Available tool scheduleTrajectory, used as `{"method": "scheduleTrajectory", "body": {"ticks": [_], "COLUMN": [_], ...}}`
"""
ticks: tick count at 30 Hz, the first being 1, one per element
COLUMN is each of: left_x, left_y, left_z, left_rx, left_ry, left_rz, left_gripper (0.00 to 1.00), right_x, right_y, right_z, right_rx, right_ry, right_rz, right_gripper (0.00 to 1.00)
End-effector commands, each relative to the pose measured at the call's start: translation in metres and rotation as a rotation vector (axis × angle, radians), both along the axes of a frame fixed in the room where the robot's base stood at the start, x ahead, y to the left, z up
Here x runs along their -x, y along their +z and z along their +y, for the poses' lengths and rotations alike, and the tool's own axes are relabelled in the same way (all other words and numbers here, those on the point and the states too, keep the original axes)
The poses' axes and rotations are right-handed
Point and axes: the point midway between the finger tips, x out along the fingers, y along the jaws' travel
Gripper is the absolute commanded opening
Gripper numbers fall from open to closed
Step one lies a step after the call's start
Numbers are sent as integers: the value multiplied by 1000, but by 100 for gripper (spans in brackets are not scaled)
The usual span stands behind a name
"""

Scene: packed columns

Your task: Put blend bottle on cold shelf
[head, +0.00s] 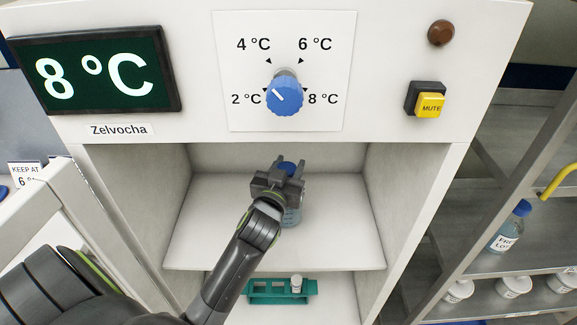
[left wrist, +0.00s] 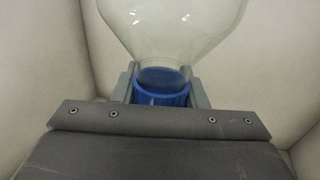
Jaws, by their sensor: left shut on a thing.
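The bottle (head: 292,217) has a blue cap and a clear body, and it is inside the open cold cabinet, at the upper shelf (head: 205,240). My left gripper (head: 285,172) is shut on its blue neck and cap. In the left wrist view, the fingers clasp the blue cap (left wrist: 162,94), with the clear flared body beyond. The gripper hides much of the bottle; I cannot read a label or tell whether its base touches the shelf. My right gripper is not in view.
The cabinet display (head: 95,70) reads 8 °C, above a "Zelvocha" label. A blue knob (head: 285,96) is on the front panel. A teal rack (head: 265,291) with a small vial (head: 296,283) is below. A side shelf holds another blue-capped bottle (head: 508,230) and several white-lidded jars.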

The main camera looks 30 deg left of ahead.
Motion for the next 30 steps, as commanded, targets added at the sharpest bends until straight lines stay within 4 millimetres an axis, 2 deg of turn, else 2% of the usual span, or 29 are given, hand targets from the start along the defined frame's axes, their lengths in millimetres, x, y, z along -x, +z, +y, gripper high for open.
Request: {"method": "scheduleTrajectory", "body": {"ticks": [1,2,6,17,19,23,30], "left_x": [0,0,0,0,6,24,73], "left_y": [-1,-2,-2,2,0,-2,-3], "left_z": [0,0,0,0,-1,-6,-17], "left_rx": [-1,0,0,-1,1,3,7], "left_ry": [-1,0,0,0,0,1,2], "left_rz": [-5,0,0,0,0,0,2], "left_gripper": [0,42,60,61,61,61,61], "right_x": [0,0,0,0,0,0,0], "right_y": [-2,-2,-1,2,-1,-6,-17], "right_z": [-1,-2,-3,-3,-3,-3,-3], "right_rx": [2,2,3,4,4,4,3], "right_ry": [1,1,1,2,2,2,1], "right_rz": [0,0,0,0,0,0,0], "right_gripper": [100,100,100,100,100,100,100]}}
